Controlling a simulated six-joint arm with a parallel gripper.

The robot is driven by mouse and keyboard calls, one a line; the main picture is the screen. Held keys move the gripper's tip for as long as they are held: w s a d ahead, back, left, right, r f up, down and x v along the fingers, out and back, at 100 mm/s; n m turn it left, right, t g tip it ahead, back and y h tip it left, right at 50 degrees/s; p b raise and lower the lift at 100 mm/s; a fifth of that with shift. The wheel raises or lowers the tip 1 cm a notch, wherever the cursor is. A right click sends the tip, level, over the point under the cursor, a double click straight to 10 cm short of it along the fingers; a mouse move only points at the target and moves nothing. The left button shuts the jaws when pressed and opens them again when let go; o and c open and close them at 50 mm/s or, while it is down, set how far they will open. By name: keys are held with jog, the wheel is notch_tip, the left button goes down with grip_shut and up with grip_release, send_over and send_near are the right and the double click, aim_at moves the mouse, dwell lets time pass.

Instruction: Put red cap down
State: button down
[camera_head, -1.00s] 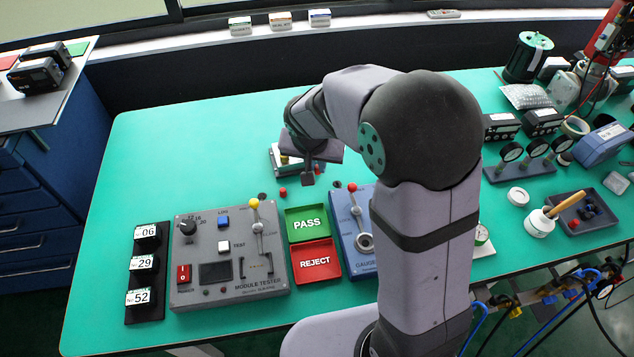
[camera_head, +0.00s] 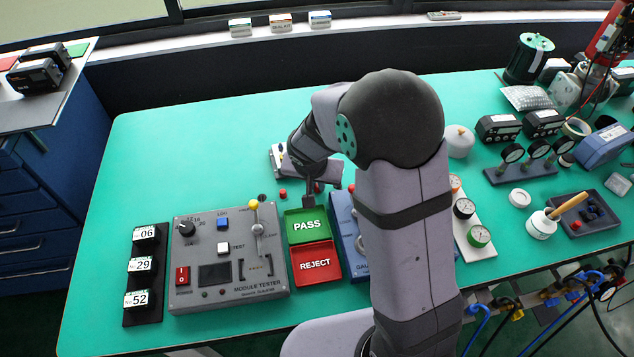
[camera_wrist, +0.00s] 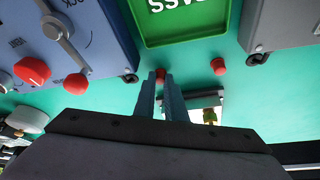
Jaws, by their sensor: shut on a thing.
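My gripper (camera_wrist: 160,80) is shut on a small red cap (camera_wrist: 160,74), which shows between its fingertips in the wrist view. In the head view my gripper (camera_head: 309,201) points down just behind the green PASS tray (camera_head: 307,224), low over the bench. I cannot tell whether the held cap touches the bench. A second red cap (camera_head: 283,196) stands on the bench left of my gripper. It also shows in the wrist view (camera_wrist: 218,66), to the right of the fingertips.
The red REJECT tray (camera_head: 315,263) lies in front of the PASS tray. The module tester (camera_head: 225,255) stands to the left, and a blue gauge box (camera_head: 345,235) to the right. A pale fixture (camera_head: 277,158) sits behind my gripper. The bench's left rear is clear.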

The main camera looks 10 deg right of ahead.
jog(key=shift+f, duration=0.2)
jog(key=c, duration=1.8)
grip_release()
jog(key=shift+r, duration=0.2)
jog(key=shift+s+r, duration=0.1)
jog(key=shift+r, duration=0.45)
jog(key=v, duration=1.1)
jog(key=shift+s+a+f+p, duration=0.1)
jog(key=shift+s+a+p, duration=0.05)
jog(key=shift+p, duration=0.15)
